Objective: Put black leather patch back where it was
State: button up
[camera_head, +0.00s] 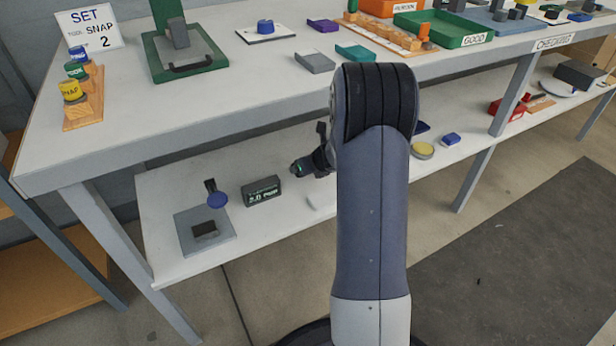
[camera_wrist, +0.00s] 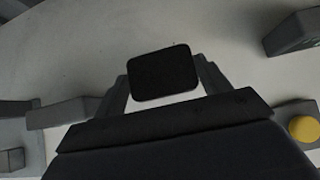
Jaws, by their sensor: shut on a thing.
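The black leather patch (camera_wrist: 163,74) is in the wrist view, between the two fingers of my gripper (camera_wrist: 163,80). The gripper is shut on it and holds it by its left and right edges. The patch is a dark, flat, rounded rectangle. A pale surface shows beyond it; I cannot tell how far above that surface it is. In the head view my arm covers much of the lower shelf (camera_head: 165,200), and the patch cannot be made out there.
The upper bench (camera_head: 260,75) holds a green press (camera_head: 185,50) and a green tray (camera_head: 440,28).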

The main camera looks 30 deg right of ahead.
jog(key=shift+f+b, duration=1.1)
jog(key=shift+f, duration=0.6)
jog(key=shift+f, duration=0.2)
jog(key=o, duration=1)
jog(key=shift+r, duration=0.1)
jog(key=shift+r, duration=0.2)
jog(key=p+v, duration=0.3)
jog(key=v, duration=0.7)
jog(key=shift+s+r+p, duration=0.2)
jog(key=shift+r+p, duration=0.1)
jog(key=shift+p, duration=0.1)
jog(key=shift+s+r, duration=0.3)
jog(key=shift+s, duration=0.2)
